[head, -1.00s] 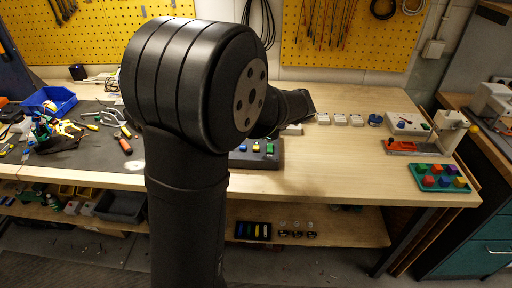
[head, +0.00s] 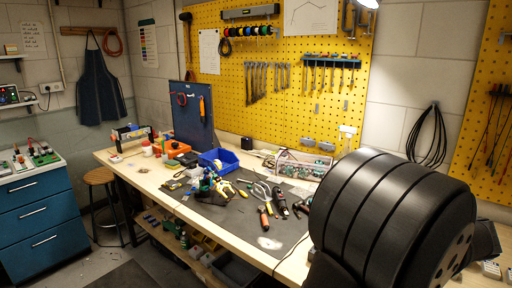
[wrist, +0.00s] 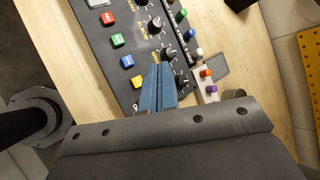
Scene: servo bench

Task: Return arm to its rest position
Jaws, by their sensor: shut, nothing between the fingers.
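My gripper (wrist: 157,90) shows in the wrist view with its two blue fingers pressed together and nothing between them. It hangs over a dark control panel (wrist: 127,58) with coloured square buttons and black knobs; I cannot tell whether the fingertips touch it. In the head view a large part of my black arm fills the lower right, and my gripper is hidden behind it or outside the picture.
The wooden bench (head: 142,176) carries a dark mat with a blue bin (head: 219,161), pliers and screwdrivers. A small white box with orange and purple knobs (wrist: 208,84) lies right of the panel. A yellow pegboard (head: 290,60) stands behind the bench.

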